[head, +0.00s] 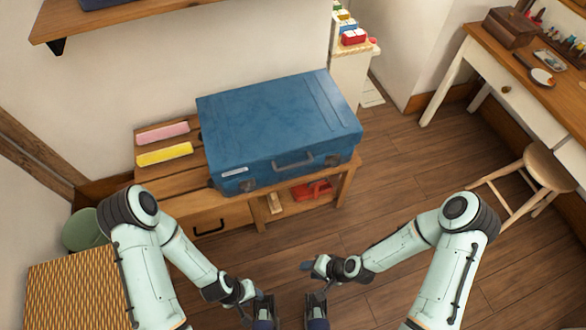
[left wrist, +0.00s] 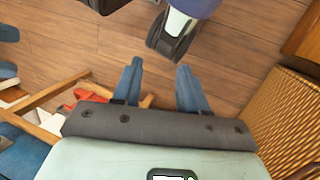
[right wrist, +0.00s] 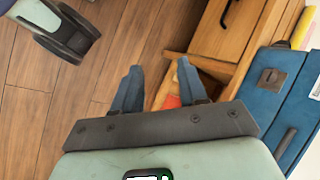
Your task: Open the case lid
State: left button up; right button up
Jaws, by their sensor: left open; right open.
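The blue case (head: 275,115) lies flat on a low slatted wooden bench, its lid shut. Its front face has a handle (head: 293,163), a white label (head: 234,172) and metal latches near both ends. In the right wrist view part of the case (right wrist: 262,105) shows at the right edge, with one latch (right wrist: 271,79). My left gripper (head: 263,321) and right gripper (head: 318,321) are low in the head view, in front of the bench and well apart from the case. In the wrist views the left fingers (left wrist: 160,78) and right fingers (right wrist: 158,78) are spread and empty.
The bench (head: 165,180) also bears a pink (head: 162,132) and a yellow (head: 164,154) item left of the case. A red object (head: 311,190) sits on its lower shelf. A stool (head: 538,168) and desk (head: 535,85) stand right. A shelf (head: 110,20) overhangs the back left. Floor between is clear.

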jog(key=w+a+r+m+t+y+b, duration=0.15)
jog(key=w+t+b, duration=0.3)
jog(key=w, duration=0.65)
jog(key=m+t+y+b, duration=0.2)
jog(key=m+t+b, duration=0.1)
jog(key=t+b, duration=0.3)
send_near(295, 167)
jog(key=shift+g, duration=0.25)
jog(key=b+x, duration=0.1)
jog(key=x, duration=0.9)
jog(key=shift+w+a+b, duration=0.15)
jog(key=shift+w+b, duration=0.25)
pick_arm(q)
jog(key=w+a+f+t, duration=0.1)
jog(key=w+f, duration=0.2)
jog(key=f, duration=0.4)
jog(key=w+a+f+t+y, duration=0.1)
jog(key=w+a+f+t, duration=0.1)
jog(key=w+f, duration=0.2)
notch_tip(295, 167, down, 3)
jog(key=shift+f+n, duration=0.1)
jog(key=shift+n, duration=0.2)
jog(key=shift+w+a, duration=0.1)
pick_arm(e)
grip_shut()
